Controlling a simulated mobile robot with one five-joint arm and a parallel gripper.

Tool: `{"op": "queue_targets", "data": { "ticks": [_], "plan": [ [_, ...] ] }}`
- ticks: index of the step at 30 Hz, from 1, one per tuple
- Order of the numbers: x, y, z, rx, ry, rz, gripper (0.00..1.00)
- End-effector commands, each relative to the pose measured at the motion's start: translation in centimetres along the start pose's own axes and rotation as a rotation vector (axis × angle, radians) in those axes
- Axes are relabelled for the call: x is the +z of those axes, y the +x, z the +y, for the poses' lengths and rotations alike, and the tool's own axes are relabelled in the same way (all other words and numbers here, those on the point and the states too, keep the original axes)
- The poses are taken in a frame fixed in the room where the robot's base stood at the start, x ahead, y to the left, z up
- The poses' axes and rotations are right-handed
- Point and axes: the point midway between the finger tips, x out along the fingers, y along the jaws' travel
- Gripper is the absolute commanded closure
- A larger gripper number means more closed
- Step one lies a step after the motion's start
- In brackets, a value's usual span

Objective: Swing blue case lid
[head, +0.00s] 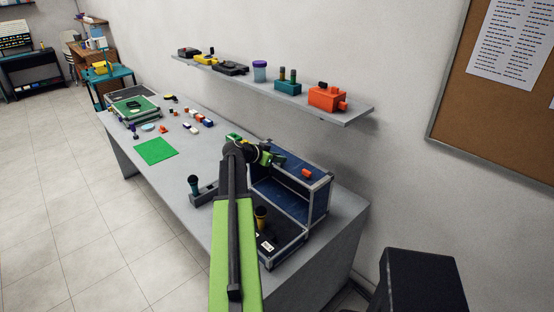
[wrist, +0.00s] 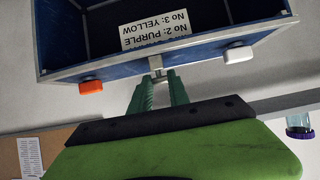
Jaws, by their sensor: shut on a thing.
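The blue case has metal-edged sides. Its lid (head: 318,197) stands raised over the lower part (head: 285,250) at the near end of the table in the head view. In the wrist view the lid (wrist: 190,55) fills the top, with a printed label inside, an orange block (wrist: 91,87) and a white block (wrist: 238,54) on its edge. My gripper (head: 275,158) is at the lid's top edge. Its green fingers (wrist: 158,88) are closed on a small grey piece at the middle of that edge. My arm hides part of the case in the head view.
The table (head: 195,170) holds a green mat (head: 155,150), several small coloured pieces and a green case (head: 137,108) farther back. A wall shelf (head: 352,115) with tools and an orange box (head: 327,97) hangs above the case. A dark upright block stands at lower right.

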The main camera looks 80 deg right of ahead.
Motion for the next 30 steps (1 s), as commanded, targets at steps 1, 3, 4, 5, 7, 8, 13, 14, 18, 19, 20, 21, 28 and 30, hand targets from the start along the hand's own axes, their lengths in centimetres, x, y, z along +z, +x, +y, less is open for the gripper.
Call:
{"op": "queue_targets", "data": {
  "ticks": [1,3,4,5,7,8,13,14,18,19,20,21,28,30],
  "plan": [
    [0.3,-0.5,-0.2,-0.005,-0.001,0.0,1.0],
    [0.7,-1.0,-0.2,-0.006,-0.001,-0.001,1.0],
    [0.8,-1.3,-0.2,-0.006,-0.001,-0.001,1.0],
    [1.0,-1.5,-0.2,-0.006,-0.001,-0.001,1.0],
    [1.4,-2.0,-0.1,-0.006,-0.001,-0.002,1.0],
    [1.5,-2.2,-0.1,-0.006,-0.001,-0.002,1.0],
    [2.4,-3.5,-0.2,-0.007,0.0,-0.003,1.0],
    [2.6,-3.8,-0.2,-0.007,0.0,-0.003,1.0],
    [3.3,-4.8,-0.2,-0.007,-0.001,-0.003,1.0],
    [3.5,-5.1,-0.2,-0.007,-0.001,-0.003,1.0],
    [3.6,-5.3,-0.2,-0.007,-0.001,-0.003,1.0],
    [3.8,-5.6,-0.2,-0.007,-0.002,-0.003,1.0],
    [4.3,-6.5,-0.3,-0.007,-0.001,-0.001,1.0],
    [4.3,-6.5,-0.3,-0.007,-0.001,-0.001,1.0]
  ]
}}
